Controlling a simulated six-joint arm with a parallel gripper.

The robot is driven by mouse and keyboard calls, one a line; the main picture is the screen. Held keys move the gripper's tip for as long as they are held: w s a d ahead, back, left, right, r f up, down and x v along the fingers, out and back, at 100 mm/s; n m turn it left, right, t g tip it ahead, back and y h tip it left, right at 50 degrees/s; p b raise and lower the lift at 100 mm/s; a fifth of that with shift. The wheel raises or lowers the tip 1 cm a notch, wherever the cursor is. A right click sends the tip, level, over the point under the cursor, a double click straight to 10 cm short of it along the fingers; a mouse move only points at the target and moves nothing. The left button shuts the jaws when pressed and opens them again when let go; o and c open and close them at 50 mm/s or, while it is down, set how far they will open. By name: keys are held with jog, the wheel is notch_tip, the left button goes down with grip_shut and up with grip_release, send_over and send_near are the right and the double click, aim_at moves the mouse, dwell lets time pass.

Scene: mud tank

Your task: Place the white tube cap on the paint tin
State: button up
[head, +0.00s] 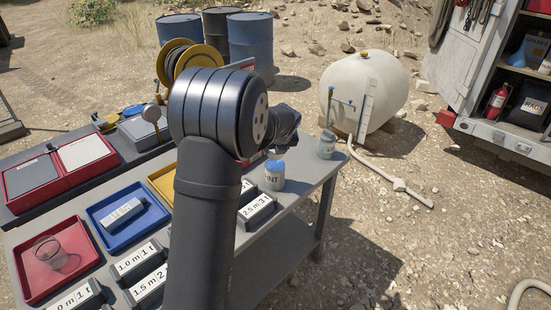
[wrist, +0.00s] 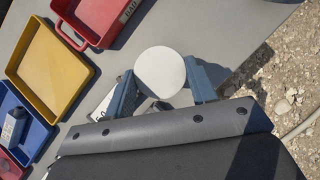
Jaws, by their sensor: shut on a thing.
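A white round disc, the white tube cap (wrist: 160,72), sits between the two blue fingers of my gripper (wrist: 161,88) in the wrist view. My gripper is shut on it, and its flat face shows to the camera. In the head view my arm hides the fingers and the cap. The paint tin (head: 274,180), a pale tin with a blue top and a label partly reading "NT", stands upright on the grey table near its right edge. I cannot make out the tin in the wrist view; the gripper may cover it.
Another pale jar (head: 326,147) stands at the table's far right corner. Labelled blocks (head: 257,207) lie in front of the paint tin. A blue tray (head: 106,232), red tray (head: 32,281) and yellow tray (wrist: 52,68) lie left. A red bin (wrist: 92,22) marked "BAD" is nearby.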

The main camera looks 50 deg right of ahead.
aim_at(274, 162)
jog(key=shift+w+f, duration=0.15)
jog(key=shift+f, duration=1.9)
jog(key=shift+f, duration=0.2)
jog(key=o, duration=0.9)
jog(key=shift+o, duration=0.2)
jog(key=shift+r, duration=0.1)
jog(key=shift+r, duration=0.25)
jog(key=v, duration=1.1)
jog(key=shift+s+r, duration=0.25)
jog(key=shift+r, duration=0.05)
jog(key=shift+a, duration=0.15)
